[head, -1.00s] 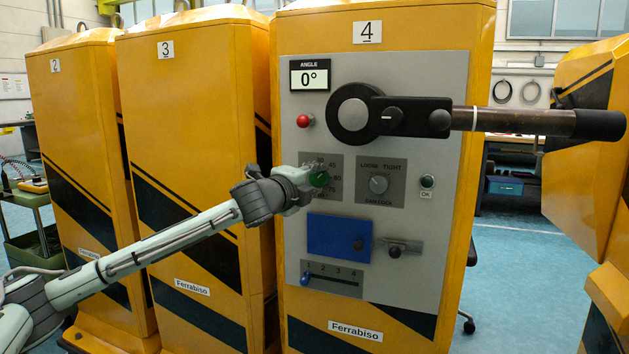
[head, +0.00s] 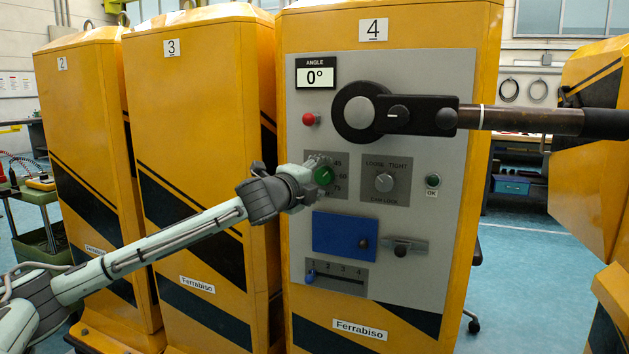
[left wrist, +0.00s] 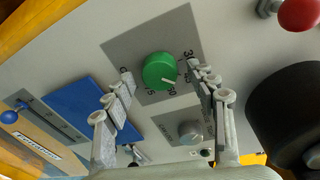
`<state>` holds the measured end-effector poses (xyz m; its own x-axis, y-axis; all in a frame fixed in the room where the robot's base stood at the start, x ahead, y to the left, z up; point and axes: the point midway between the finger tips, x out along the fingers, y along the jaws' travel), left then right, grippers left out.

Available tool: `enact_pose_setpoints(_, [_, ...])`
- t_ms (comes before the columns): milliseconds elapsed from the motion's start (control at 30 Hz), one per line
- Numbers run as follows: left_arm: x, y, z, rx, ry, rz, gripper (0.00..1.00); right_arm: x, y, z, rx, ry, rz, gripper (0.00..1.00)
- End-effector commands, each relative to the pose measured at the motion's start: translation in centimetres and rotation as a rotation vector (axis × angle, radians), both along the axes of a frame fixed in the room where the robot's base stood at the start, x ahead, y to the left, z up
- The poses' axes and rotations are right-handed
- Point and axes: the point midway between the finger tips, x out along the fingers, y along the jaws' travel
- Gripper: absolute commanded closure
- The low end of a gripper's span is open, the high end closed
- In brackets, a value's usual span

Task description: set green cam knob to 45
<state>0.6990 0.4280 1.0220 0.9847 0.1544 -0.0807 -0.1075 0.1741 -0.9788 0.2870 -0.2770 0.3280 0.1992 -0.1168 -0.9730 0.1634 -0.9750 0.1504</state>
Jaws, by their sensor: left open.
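The green cam knob (head: 323,175) sits on a grey dial plate on the panel of cabinet 4. In the left wrist view the knob (left wrist: 160,70) shows whole, its white mark pointing to the lower right, seemingly near the 60 label. Some dial numbers are hidden by the fingers. My left gripper (head: 308,184) is just left of and in front of the knob. In the left wrist view its open fingers (left wrist: 161,76) stand on either side of the knob, with visible gaps, not gripping it. The angle display (head: 317,76) reads 0°. My right gripper is not in view.
The loose/tight cam lock knob (head: 384,182) is right of the green knob. A blue plate (head: 340,233) and a slider (head: 311,275) lie below. A red button (head: 309,119) and a large black lever (head: 420,115) are above. Cabinet 3 (head: 195,150) stands to the left.

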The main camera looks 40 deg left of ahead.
Motion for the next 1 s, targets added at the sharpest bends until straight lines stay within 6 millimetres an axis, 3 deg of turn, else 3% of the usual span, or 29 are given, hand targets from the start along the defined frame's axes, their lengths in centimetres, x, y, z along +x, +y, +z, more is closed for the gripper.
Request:
enact_pose_setpoints(500, [-7.7, -0.7, 0.5, 0.012, 0.005, 0.009, 0.43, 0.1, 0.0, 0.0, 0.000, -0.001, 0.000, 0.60])
enact_pose_setpoints(633, [-8.9, -1.6, 0.5, 0.014, 0.008, -0.004, 0.43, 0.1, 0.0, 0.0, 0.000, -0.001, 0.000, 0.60])
enact_pose_setpoints(1000, [-11.2, -1.8, 1.0, 0.008, 0.001, 0.000, 0.43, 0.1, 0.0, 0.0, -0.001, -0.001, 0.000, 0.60])
